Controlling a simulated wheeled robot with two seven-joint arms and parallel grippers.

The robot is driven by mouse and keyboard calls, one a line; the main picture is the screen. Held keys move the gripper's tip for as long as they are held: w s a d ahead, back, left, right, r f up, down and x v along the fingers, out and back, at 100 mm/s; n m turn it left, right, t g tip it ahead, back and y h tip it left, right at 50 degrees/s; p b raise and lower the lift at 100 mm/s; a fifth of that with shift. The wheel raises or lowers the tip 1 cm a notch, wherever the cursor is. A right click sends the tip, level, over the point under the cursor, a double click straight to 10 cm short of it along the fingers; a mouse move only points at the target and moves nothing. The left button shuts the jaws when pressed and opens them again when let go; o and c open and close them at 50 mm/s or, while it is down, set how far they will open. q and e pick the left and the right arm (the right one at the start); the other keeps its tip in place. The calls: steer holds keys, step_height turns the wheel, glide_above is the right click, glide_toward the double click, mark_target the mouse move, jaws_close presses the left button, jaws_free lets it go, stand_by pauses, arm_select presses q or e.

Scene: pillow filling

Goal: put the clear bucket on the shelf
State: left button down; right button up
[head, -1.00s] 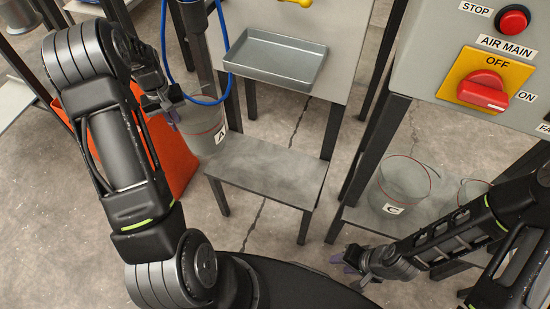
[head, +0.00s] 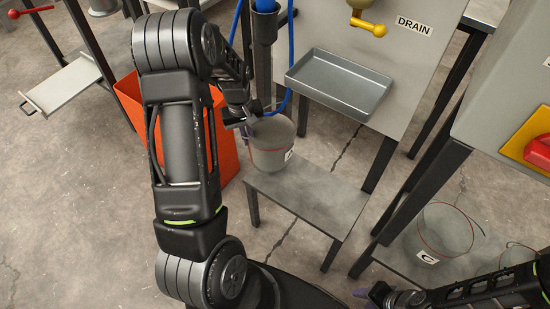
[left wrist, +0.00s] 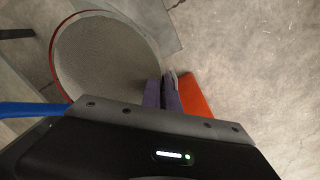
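A clear grey bucket with a red band and the label A (head: 268,158) is at the back left corner of the low grey bench shelf (head: 318,205). Its base overlaps the bench top; I cannot tell whether it rests there. My left gripper (head: 246,122) is at the bucket's left side, partly hidden by my arm. In the left wrist view its purple fingers (left wrist: 163,92) are close together on the rim of the bucket (left wrist: 105,55). My right gripper (head: 366,298) is low at the bottom edge, empty, its fingers apart and partly cut off.
Another clear bucket, labelled C (head: 445,232), stands on a lower shelf (head: 395,258) at the right. A metal tray (head: 340,85) juts out above the bench. An orange bin (head: 222,150) stands left, behind my arm. A blue hose (head: 288,60) hangs behind bucket A. The bench's front is clear.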

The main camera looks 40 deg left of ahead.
mark_target(271, 146)
arm_select(q)
steer(key=d, duration=0.8)
steer(key=shift+w, duration=0.1)
steer(key=shift+d, duration=0.1)
steer(key=shift+d, duration=0.3)
step_height(271, 146, down, 4)
steer(key=shift+d+r, duration=0.15)
steer(key=shift+r, duration=0.1)
steer(key=c, duration=2.1)
jaws_free()
steer(key=shift+f, duration=0.2)
steer(key=o, duration=0.5)
